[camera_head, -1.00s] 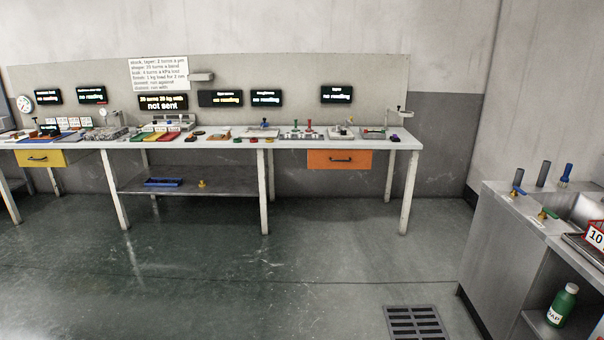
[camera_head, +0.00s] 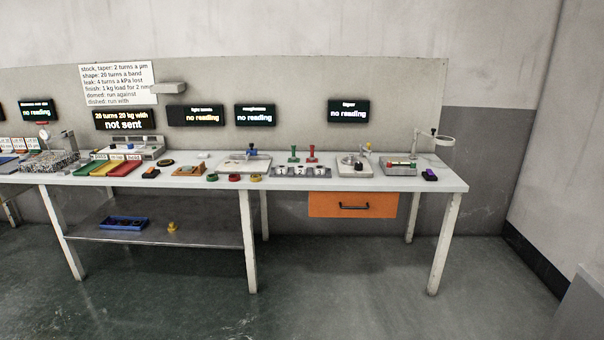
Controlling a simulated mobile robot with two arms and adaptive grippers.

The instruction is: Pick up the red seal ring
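A small red ring (camera_head: 234,177) lies near the front edge of the long white workbench (camera_head: 445,181). A green ring (camera_head: 212,178) lies just left of it, and a yellow ring (camera_head: 256,178) just right. The red ring is small at this distance, so its fine shape is hard to tell. Neither of my grippers is in view.
An orange drawer (camera_head: 352,205) hangs under the bench at right. A lower shelf (camera_head: 200,231) holds a blue tray (camera_head: 124,223) and a yellow item (camera_head: 172,227). A wooden block (camera_head: 188,170) lies left of the rings. The floor before the bench is clear.

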